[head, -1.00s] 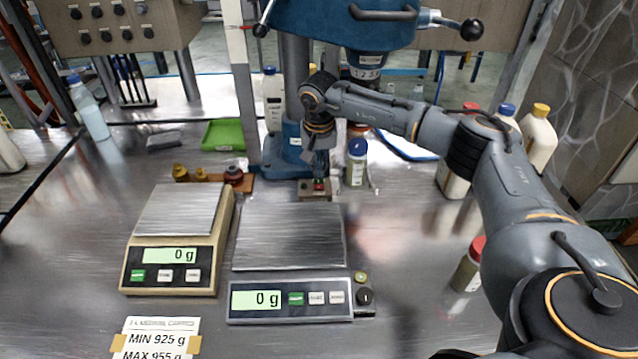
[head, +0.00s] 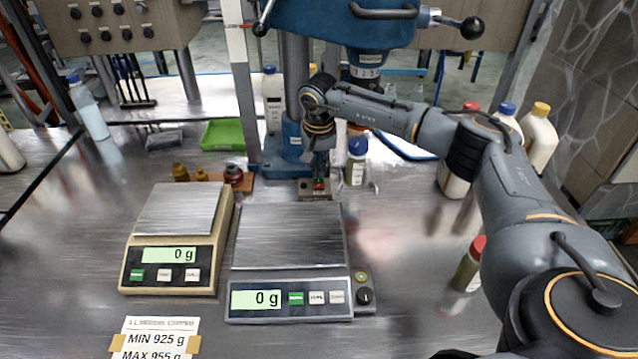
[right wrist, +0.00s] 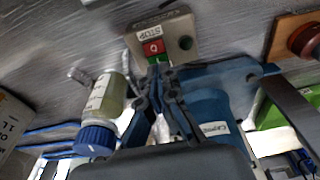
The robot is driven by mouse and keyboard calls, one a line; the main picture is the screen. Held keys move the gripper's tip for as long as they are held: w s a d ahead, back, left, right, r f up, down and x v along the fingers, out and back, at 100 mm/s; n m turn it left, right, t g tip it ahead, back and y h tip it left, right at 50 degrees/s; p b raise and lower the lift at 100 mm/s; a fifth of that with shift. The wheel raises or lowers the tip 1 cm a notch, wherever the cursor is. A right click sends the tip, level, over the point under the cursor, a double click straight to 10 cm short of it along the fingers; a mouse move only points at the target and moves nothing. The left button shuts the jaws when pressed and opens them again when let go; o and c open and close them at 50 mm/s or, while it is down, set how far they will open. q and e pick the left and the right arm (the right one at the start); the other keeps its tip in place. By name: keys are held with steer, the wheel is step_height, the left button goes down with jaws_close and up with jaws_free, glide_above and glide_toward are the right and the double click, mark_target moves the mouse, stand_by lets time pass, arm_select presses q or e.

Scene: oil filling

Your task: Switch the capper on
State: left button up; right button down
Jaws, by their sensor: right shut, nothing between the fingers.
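The capper (head: 345,22) is a blue machine on a column at the back middle. A small switch box (head: 308,195) stands in front of its base. My right gripper (head: 319,176) points down at the box, shut and empty. My left gripper is not in view.
A bottle with a blue cap (head: 356,163) stands just right of my right gripper, also close in the right wrist view (right wrist: 105,100). Two scales, beige (head: 165,275) and grey (head: 290,285), both read 0 g. A green tray (head: 222,135) lies at the back left.

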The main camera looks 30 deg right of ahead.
mark_target(319, 181)
steer(key=shift+f+b, duration=0.5)
steer(key=shift+f, duration=0.35)
stand_by(0.3)
steer(key=shift+s, duration=0.1)
steer(key=shift+r+p, duration=0.7)
steer(key=shift+r, duration=0.1)
steer(key=shift+r+p, duration=1.85)
steer(key=shift+r, duration=0.9)
steer(key=shift+f, duration=0.1)
